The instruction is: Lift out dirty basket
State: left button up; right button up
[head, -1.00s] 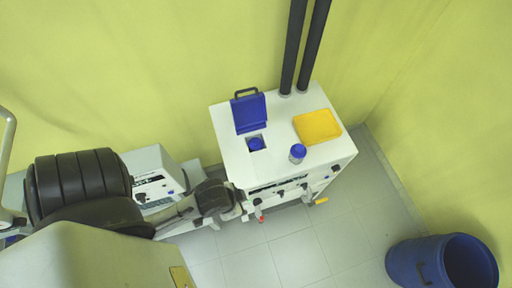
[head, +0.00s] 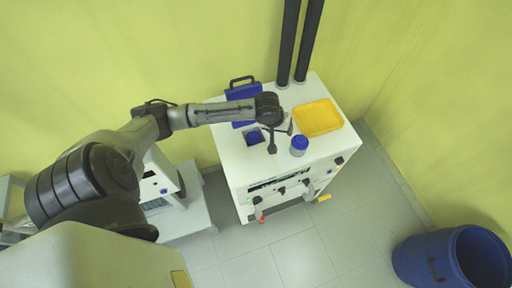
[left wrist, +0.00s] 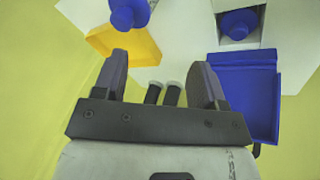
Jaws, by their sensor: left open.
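The white cabinet (head: 240,168) has a square opening in its top with a blue lid (head: 240,92) swung open behind it. A round blue piece, seemingly the dirty basket (head: 253,137), sits down in that opening; it also shows in the left wrist view (left wrist: 238,22). My left gripper (head: 281,139) is over the cabinet top, just right of the opening. Its two fingers are spread and empty, and in the left wrist view (left wrist: 162,72) the basket is off to the upper right of them. My right gripper is not in view.
A blue-capped bottle (head: 299,146) stands on the cabinet top close to the right of my left gripper. A yellow tray (head: 318,117) lies behind it. Two dark pipes (head: 290,45) rise at the back. A blue barrel (head: 435,262) stands on the floor at lower right.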

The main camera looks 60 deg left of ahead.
pick_arm(q)
jog(key=s+a+f+n+g+y+b, duration=0.1)
jog(key=s+a+f+n+g+b, duration=0.1)
jog(key=a+f+n, duration=0.3)
jog(key=s+a+f+n+g+b, duration=0.1)
jog(key=s+a+n+g, duration=0.1)
jog(key=a, duration=0.4)
send_over(254, 134)
jog(key=f, duration=0.6)
jog(key=shift+s+d, duration=0.15)
jog(key=shift+d, duration=0.05)
jog(key=shift+a+f+b, duration=0.15)
jog(key=shift+a+f, duration=0.05)
jog(key=shift+f, duration=1.5)
jog(key=shift+a+f+b, duration=0.15)
jog(key=shift+f, duration=1.5)
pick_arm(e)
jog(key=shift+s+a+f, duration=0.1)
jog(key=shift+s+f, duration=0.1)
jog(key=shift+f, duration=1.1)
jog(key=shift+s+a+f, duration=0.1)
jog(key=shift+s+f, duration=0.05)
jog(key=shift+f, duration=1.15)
pick_arm(q)
jog(key=shift+c, duration=0.3)
jog(key=c, duration=0.6)
grip_shut()
